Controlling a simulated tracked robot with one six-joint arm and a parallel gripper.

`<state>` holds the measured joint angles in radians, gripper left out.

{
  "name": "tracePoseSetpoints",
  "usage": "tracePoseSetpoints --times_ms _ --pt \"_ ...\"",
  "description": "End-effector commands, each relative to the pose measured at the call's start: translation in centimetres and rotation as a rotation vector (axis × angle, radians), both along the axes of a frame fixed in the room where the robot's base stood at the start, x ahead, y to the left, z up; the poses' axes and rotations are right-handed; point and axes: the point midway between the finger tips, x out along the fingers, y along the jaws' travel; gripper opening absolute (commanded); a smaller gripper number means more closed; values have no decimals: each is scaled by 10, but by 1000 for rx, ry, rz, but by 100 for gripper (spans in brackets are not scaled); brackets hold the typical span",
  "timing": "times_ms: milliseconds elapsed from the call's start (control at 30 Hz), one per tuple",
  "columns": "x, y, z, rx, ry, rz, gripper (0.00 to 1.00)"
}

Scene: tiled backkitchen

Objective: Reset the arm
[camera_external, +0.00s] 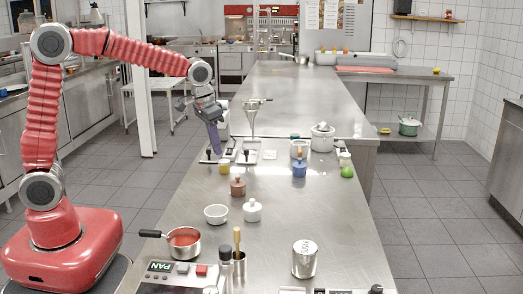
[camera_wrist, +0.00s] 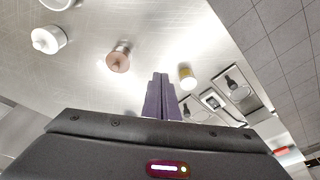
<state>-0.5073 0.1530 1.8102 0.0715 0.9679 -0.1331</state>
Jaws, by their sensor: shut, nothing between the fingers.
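My gripper (camera_external: 217,150) points down over the left edge of the steel table (camera_external: 285,210), with my red arm stretched out from the base at the left. Its purple fingers are together and hold nothing. In the wrist view the closed fingers (camera_wrist: 161,97) show in the middle. A brown pot (camera_external: 238,187) and a small yellow-topped jar (camera_external: 224,166) stand close to the gripper on the table; in the wrist view they lie left and right of the fingers. Whether the fingertips touch anything is not clear.
Nearby are trays (camera_external: 248,156), a funnel stand (camera_external: 253,118), a blue pot (camera_external: 299,168) and a lime (camera_external: 347,171). Nearer stand a white bowl (camera_external: 216,214), a white lidded pot (camera_external: 252,210), a red-filled saucepan (camera_external: 184,243) and a metal can (camera_external: 304,259). The table's far part is mostly clear.

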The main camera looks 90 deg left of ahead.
Motion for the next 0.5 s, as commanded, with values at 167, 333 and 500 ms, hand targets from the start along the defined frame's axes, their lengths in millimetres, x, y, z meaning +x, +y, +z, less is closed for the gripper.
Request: tracePoseSetpoints --times_ms 167,333,500 --pt "-23 -48 8 0 -11 -87 0" --pt "-47 -89 13 1 -24 -166 0" --pt "-72 -126 14 2 -41 -239 0"
